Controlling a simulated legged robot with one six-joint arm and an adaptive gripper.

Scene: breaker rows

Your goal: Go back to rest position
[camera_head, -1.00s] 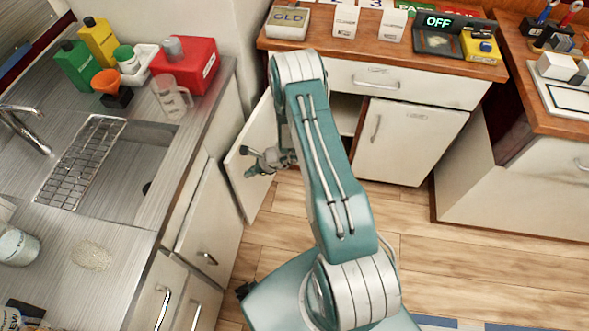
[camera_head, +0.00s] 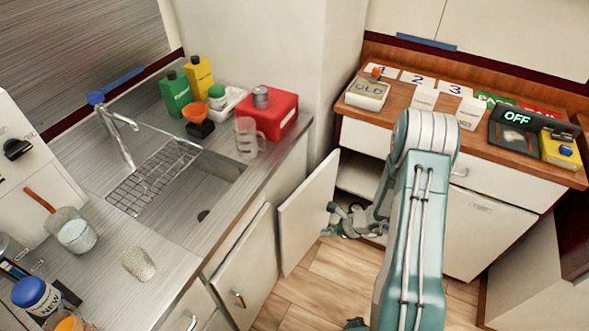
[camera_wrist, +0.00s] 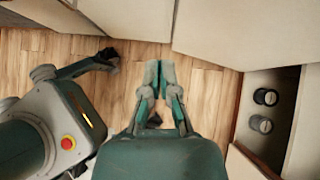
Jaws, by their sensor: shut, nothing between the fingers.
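My gripper (camera_head: 338,224) hangs low at the end of my folded teal arm, beside the open cabinet door (camera_head: 308,212) in the head view. The door stands ajar under the right counter. In the wrist view my gripper (camera_wrist: 159,75) points over the wooden floor, its fingertips together with nothing between them. Part of the gripper and the cabinet opening are hidden behind my arm in the head view.
The sink counter (camera_head: 182,232) is at left, with bottles, a red box (camera_head: 268,112) and a clear jug (camera_head: 246,138). In the wrist view, dark round objects (camera_wrist: 265,97) sit inside an open compartment.

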